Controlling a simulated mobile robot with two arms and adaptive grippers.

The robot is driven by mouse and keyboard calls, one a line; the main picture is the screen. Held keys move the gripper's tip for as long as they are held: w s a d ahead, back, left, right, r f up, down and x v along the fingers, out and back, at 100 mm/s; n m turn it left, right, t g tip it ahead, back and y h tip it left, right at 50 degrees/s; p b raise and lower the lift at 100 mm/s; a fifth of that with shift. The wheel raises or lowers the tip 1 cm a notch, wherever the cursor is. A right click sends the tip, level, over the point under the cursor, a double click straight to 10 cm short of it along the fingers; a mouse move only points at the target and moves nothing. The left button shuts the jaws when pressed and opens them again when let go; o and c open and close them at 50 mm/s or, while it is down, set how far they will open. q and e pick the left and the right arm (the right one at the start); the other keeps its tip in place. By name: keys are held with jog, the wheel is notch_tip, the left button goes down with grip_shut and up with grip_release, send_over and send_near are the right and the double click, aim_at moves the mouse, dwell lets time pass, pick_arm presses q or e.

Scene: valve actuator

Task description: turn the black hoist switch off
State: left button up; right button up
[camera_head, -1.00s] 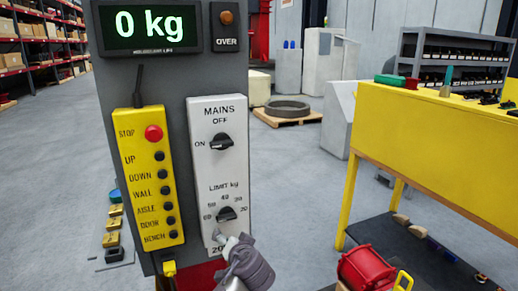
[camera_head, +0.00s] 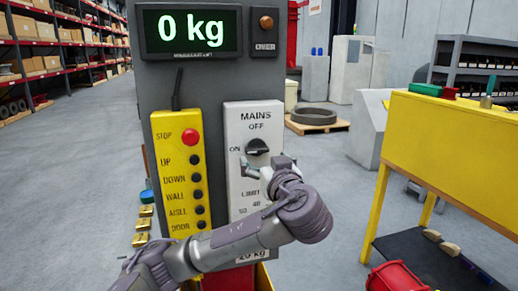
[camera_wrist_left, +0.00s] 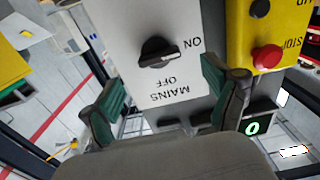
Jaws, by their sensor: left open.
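The black mains switch (camera_head: 257,146) is a round knob on the white panel (camera_head: 232,118), below the words MAINS and OFF and right of ON. In the left wrist view the knob (camera_wrist_left: 157,51) shows upside down, its pale mark towards ON. My left gripper (camera_head: 267,164) is at the knob's lower edge in the head view, its arm coming from the lower left. In the left wrist view its open, dark green fingers (camera_wrist_left: 161,70) spread either side of the knob, with nothing between them; contact is not visible. The arm hides the lower limit dial. My right gripper is out of view.
A yellow push-button box (camera_head: 177,214) with a red stop button hangs just left of the panel. A display (camera_head: 190,30) reading 0 kg sits above. A yellow bench (camera_head: 452,140) stands at the right, with clear floor (camera_head: 335,165) between.

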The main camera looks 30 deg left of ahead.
aim_at(258, 152)
pick_arm(q)
jog(key=p+x, duration=0.1)
jog(key=x, duration=0.5)
jog(key=shift+d, duration=0.1)
jog(key=c, duration=1.1)
